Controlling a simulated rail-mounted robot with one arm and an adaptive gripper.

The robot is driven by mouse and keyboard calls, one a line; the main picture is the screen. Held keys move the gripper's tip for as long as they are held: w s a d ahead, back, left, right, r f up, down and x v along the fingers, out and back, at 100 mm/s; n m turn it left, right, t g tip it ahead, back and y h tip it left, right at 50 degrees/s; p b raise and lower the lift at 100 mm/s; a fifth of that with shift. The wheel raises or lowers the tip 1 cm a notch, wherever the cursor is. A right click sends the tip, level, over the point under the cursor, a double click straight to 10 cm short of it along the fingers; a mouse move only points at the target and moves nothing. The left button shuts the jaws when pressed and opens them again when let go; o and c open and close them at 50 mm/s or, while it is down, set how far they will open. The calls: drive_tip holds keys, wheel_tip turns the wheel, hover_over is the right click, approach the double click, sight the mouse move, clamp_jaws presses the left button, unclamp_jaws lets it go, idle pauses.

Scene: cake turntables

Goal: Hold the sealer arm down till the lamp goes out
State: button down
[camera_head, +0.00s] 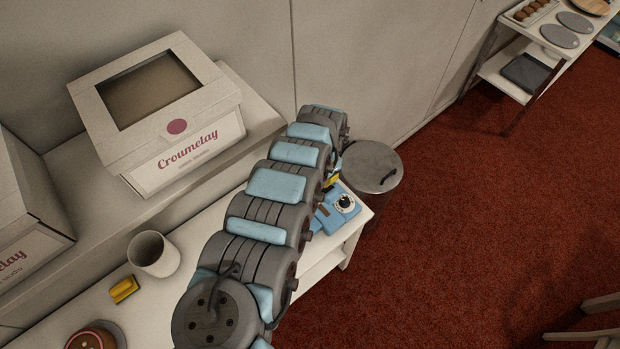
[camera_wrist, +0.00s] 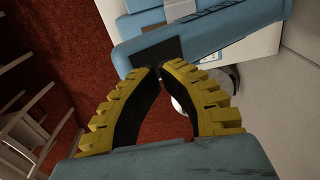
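The blue sealer (camera_head: 337,212) sits at the right end of the white table, with a white dial on it. My arm hides much of it in the head view. In the wrist view, the blue sealer arm (camera_wrist: 225,27) crosses the top of the picture, with a dark patch near its left end. My gripper (camera_wrist: 160,68) has yellow, black-lined fingers whose tips meet, with an empty gap behind them. The tips are at the dark patch; I cannot tell if they touch it. In the head view only a bit of yellow finger shows beside the sealer. I cannot make out the lamp.
A Croumelay cake box (camera_head: 185,150) stands on the shelf behind. A white cup (camera_head: 153,254) and a yellow block (camera_head: 124,289) are on the table to the left. A lidded grey bin (camera_head: 371,168) stands just past the table's right end.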

sight(327, 189)
drive_tip(key=shift+f, duration=0.15)
idle(0.3)
drive_tip(key=shift+s+d+f, duration=0.25)
drive_tip(key=shift+s+f, duration=0.05)
drive_tip(key=shift+f, duration=0.4)
drive_tip(key=shift+s+d+f, duration=0.25)
drive_tip(key=shift+f, duration=0.45)
drive_tip(key=shift+f+b, duration=0.2)
drive_tip(key=shift+b, duration=0.1)
drive_tip(key=shift+s+d+f+b, duration=0.25)
drive_tip(key=shift+f, duration=0.45)
drive_tip(key=shift+s+d+f+b, duration=0.2)
drive_tip(key=shift+d+f, duration=0.05)
drive_tip(key=shift+f, duration=0.55)
drive_tip(key=shift+s+d+f+b, duration=0.15)
drive_tip(key=shift+f+b, duration=0.1)
drive_tip(key=shift+f, duration=0.3)
drive_tip(key=shift+s+d+f+b, duration=0.1)
drive_tip(key=shift+f+b, duration=0.15)
drive_tip(key=shift+f, duration=0.25)
drive_tip(key=shift+s+d+f+b, duration=0.15)
drive_tip(key=shift+f+b, duration=0.1)
drive_tip(key=shift+f, duration=0.4)
drive_tip(key=shift+s+d+f+b, duration=0.15)
drive_tip(key=shift+f+b, duration=0.35)
drive_tip(key=shift+f, duration=0.35)
drive_tip(key=shift+s+d+f+b, duration=0.1)
drive_tip(key=shift+f+b, duration=0.4)
drive_tip(key=shift+f, duration=0.3)
